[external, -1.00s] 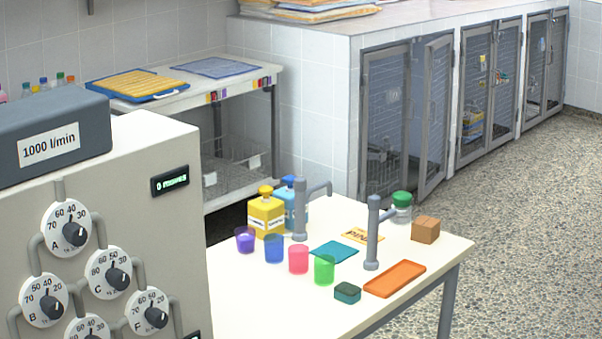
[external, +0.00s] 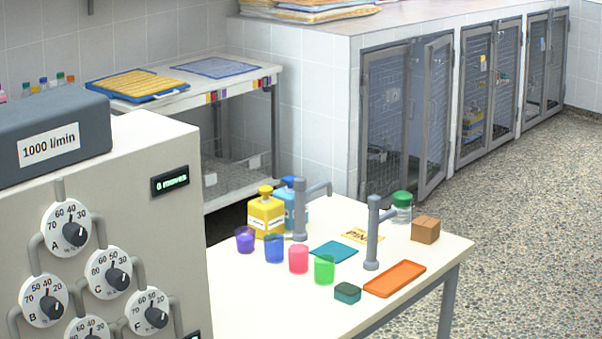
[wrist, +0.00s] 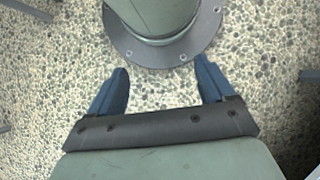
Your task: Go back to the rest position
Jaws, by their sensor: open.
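My gripper (wrist: 165,88) shows in the wrist view with its two blue fingers spread apart and nothing between them. It is over the speckled floor, with a round grey-green flanged base (wrist: 165,40) just ahead of the fingertips in the picture. My arm and gripper do not show in the external view.
In the external view a white table (external: 240,305) holds several coloured cups, bottles, two grey posts, an orange tray (external: 395,278), a brown box (external: 425,230) and a green-lidded jar (external: 401,207). A panel with dials (external: 130,210) stands at the left. Kennels (external: 385,120) line the back.

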